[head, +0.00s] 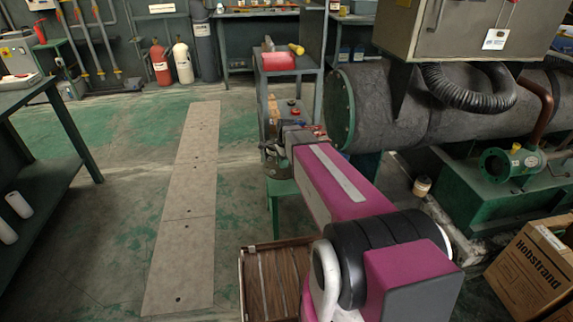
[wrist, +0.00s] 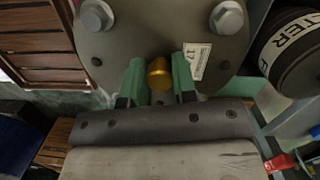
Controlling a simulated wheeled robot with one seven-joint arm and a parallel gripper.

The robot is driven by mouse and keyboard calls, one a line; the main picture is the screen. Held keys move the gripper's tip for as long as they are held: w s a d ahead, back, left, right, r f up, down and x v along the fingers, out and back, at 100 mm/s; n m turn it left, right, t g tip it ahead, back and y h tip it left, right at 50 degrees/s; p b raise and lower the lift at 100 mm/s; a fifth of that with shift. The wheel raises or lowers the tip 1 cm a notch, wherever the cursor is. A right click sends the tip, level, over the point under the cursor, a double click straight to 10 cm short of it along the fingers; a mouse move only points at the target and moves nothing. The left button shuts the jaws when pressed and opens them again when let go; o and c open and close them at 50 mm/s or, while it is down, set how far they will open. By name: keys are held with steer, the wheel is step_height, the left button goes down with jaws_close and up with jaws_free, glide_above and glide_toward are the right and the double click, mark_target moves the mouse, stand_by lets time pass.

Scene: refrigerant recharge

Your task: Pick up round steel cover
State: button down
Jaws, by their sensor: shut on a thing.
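The round steel cover (wrist: 155,30) fills the top middle of the wrist view. It is a grey disc with two large hex bolts on its face, a small printed label and a brass knob (wrist: 160,73) near its lower edge. My gripper (wrist: 159,80) has one green finger on each side of the brass knob and is shut on it.
A black cylinder lettered FILTER (wrist: 295,50) is close on the right in the wrist view. A slatted wooden crate (head: 277,282) stands on the floor. A large grey tank (head: 385,105) is beyond my arm.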

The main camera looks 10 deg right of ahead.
mark_target(267, 174)
steer(key=s+a+r, duration=0.1)
steer(key=a, duration=0.1)
steer(key=s+a+r, duration=0.3)
steer(key=a+r, duration=0.1)
steer(key=a, duration=0.1)
steer(key=shift+s+a, duration=0.1)
steer(key=shift+s, duration=0.1)
steer(key=c, duration=1.8)
jaws_free()
steer(key=shift+r, duration=0.1)
jaws_close()
step_height(267, 174, up, 12)
